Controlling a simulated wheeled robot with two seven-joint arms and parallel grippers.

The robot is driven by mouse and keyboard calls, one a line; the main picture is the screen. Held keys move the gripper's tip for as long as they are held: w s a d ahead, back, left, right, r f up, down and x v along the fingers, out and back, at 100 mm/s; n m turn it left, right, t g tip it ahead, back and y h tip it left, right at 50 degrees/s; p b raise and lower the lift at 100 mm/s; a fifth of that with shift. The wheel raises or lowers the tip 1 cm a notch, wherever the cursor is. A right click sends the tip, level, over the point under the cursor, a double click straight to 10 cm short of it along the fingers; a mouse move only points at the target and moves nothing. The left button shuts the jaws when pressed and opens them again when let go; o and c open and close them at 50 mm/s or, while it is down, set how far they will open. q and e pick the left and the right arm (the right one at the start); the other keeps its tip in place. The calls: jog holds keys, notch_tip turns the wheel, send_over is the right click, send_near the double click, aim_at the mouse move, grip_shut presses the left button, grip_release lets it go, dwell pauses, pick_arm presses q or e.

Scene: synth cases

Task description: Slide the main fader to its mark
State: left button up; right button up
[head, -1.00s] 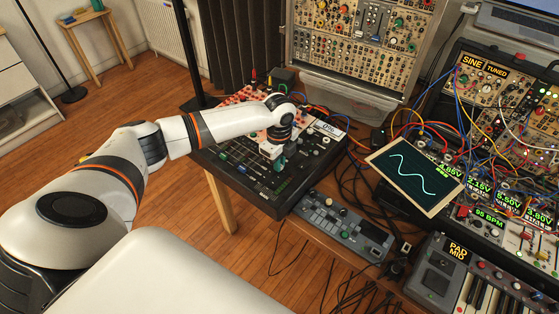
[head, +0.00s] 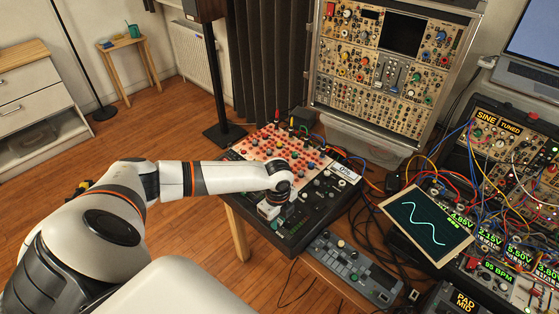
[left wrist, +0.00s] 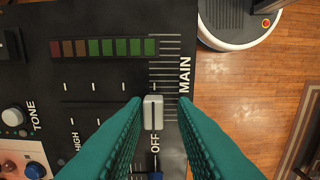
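The main fader (left wrist: 153,112) has a pale grey cap. In the left wrist view it sits beside the printed word MAIN, above the word OFF, on the black mixer (left wrist: 100,20). A ladder of printed lines runs along its track; I cannot tell which line is the mark. My left gripper (left wrist: 162,100) has two teal fingers, open on either side of the cap, with a gap showing, wider on the right. In the head view the left gripper (head: 277,220) points down over the front part of the mixer (head: 325,205) and hides the fader. My right gripper is not in view.
A small grey controller (head: 350,268) lies in front of the mixer. A waveform screen (head: 425,225) and patch cables stand to the right. A modular rack (head: 390,70) rises behind. A blue part (left wrist: 155,176) shows below the fader. Knobs crowd the mixer's left side in the wrist view.

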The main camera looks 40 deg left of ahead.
pick_arm(q)
jog(key=shift+o, duration=0.7)
notch_tip(320, 180, up, 12)
jog(key=b, duration=0.1)
dwell(0.3)
